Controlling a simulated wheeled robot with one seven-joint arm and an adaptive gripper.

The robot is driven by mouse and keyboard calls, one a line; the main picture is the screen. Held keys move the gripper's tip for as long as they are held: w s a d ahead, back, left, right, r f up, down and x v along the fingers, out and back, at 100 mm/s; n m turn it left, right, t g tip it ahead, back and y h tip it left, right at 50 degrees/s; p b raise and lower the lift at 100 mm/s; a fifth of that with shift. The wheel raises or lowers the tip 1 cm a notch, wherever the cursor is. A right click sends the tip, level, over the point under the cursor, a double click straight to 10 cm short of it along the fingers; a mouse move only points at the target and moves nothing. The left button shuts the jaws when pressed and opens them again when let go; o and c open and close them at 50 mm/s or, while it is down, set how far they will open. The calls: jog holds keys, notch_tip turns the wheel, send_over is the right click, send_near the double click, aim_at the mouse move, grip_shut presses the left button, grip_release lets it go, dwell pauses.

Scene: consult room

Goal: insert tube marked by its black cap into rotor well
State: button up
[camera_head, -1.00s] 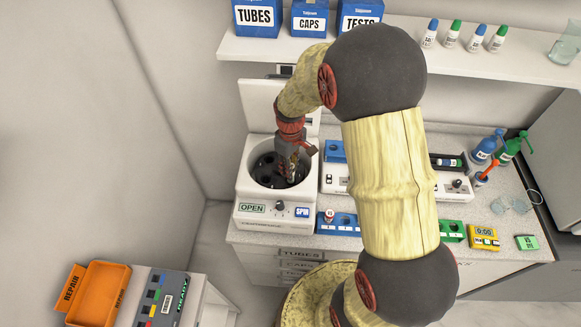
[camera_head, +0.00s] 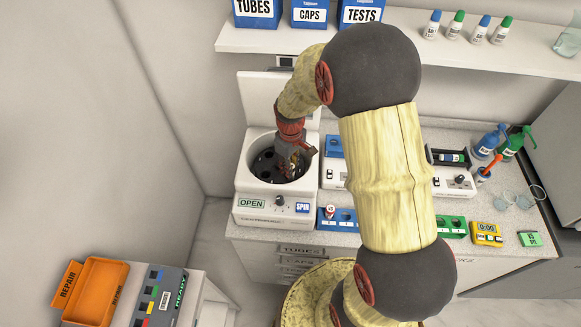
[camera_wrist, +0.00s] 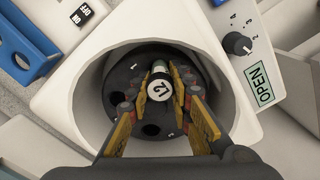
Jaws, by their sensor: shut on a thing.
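The open centrifuge (camera_head: 243,215) stands at the left of the counter with its lid up. Its dark rotor (camera_wrist: 125,72), with round wells, sits deep in the bowl. My gripper (camera_wrist: 160,100) reaches down into the bowl; in the head view my gripper (camera_head: 292,163) is partly hidden by the bowl's right side. The tube is over the rotor between the fingers.
An empty well (camera_wrist: 151,130) shows below the tube in the wrist view. The bowl wall (camera_wrist: 88,95) closely surrounds my fingers. An orange tray (camera_head: 98,290) is at lower left.

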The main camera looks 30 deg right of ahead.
jog(key=shift+f, duration=0.35)
jog(key=o, duration=1.1)
jog(key=shift+c, duration=0.2)
jog(key=shift+r, duration=0.1)
notch_tip(320, 180, up, 12)
jog(key=shift+f, duration=0.1)
